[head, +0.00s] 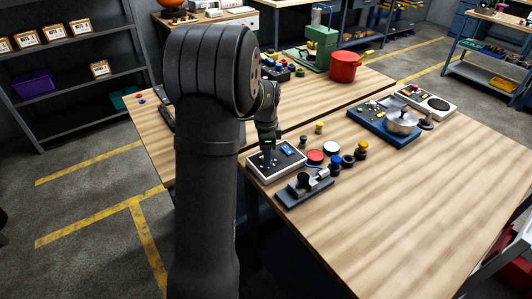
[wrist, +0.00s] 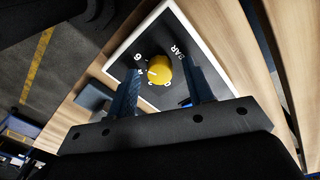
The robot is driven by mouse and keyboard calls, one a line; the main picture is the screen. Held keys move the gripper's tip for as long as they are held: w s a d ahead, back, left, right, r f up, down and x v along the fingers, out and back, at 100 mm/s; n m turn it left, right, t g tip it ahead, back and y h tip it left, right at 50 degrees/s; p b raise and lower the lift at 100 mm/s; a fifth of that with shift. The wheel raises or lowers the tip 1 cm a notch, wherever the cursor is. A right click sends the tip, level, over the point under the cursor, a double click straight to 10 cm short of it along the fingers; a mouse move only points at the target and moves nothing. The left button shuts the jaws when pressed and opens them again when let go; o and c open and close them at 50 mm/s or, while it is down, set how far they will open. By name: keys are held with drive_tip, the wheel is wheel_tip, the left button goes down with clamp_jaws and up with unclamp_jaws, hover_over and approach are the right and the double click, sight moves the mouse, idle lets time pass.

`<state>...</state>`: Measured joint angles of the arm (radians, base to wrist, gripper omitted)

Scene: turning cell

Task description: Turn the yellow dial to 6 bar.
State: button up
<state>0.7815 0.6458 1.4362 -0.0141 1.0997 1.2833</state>
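The yellow dial (wrist: 159,70) sits on a dark panel with a white rim (wrist: 122,52) in the wrist view. A white "6" is printed close to the dial and "BAR" to its upper right; the other marks are too small to read surely. The dial's pointer setting is unclear. My gripper (wrist: 161,68) is open, with one finger on each side of the dial and visible gaps between. In the head view the panel (head: 262,171) lies at the table's near left edge, with my gripper (head: 268,156) over it, hiding the dial.
A grey fixture with a dark clamp (head: 305,187) lies just in front of the panel. Red (head: 315,157) and white (head: 331,148) round buttons and several knobs stand to its right. A blue unit with a metal pot (head: 402,121) is farther right. The table's right front is clear.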

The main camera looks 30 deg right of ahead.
wheel_tip(320, 180, up, 17)
drive_tip(key=shift+w+d+r, duration=0.15)
drive_tip(key=shift+w+r, duration=0.05)
drive_tip(key=shift+w, duration=0.1)
drive_tip(key=shift+f, duration=0.1)
idle(0.6)
drive_tip(key=f, duration=1.7)
drive_tip(key=shift+s+a+f, duration=0.15)
drive_tip(key=shift+s+a, duration=0.05)
drive_tip(key=shift+s, duration=0.1)
